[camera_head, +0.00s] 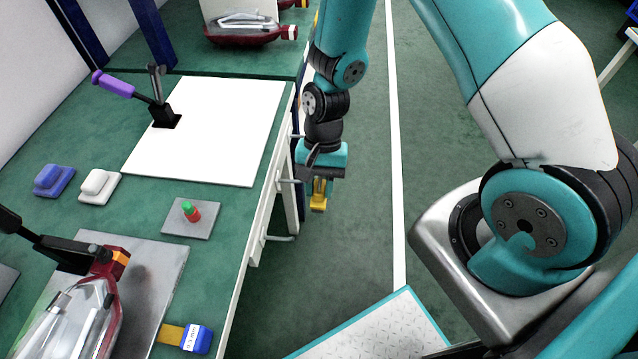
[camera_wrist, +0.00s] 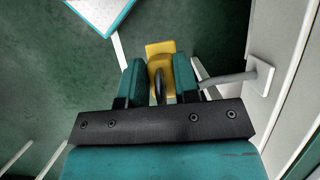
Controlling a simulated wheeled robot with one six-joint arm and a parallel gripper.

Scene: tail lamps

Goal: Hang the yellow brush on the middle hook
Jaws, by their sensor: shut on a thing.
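My gripper (camera_head: 319,180) is shut on the yellow brush (camera_head: 318,199) beside the bench's right side, above the floor. In the wrist view the yellow brush (camera_wrist: 161,50) sits between the fingers of my gripper (camera_wrist: 159,80), with a dark curved piece in front of it. Three pale hooks stick out from the bench side: a far one (camera_head: 297,136), the middle hook (camera_head: 289,181) and a near one (camera_head: 281,238). The brush is right of the middle hook, apart from it in the picture. One hook (camera_wrist: 228,78) shows close right of the fingers in the wrist view; I cannot tell which.
The green bench (camera_head: 225,265) carries a white sheet (camera_head: 215,130), a red-green button plate (camera_head: 190,218), a blue block (camera_head: 54,180), a white block (camera_head: 99,187) and a tail lamp (camera_head: 85,318) in a dark clamp. A yellow-blue item (camera_head: 196,338) lies near its edge. Open floor lies right.

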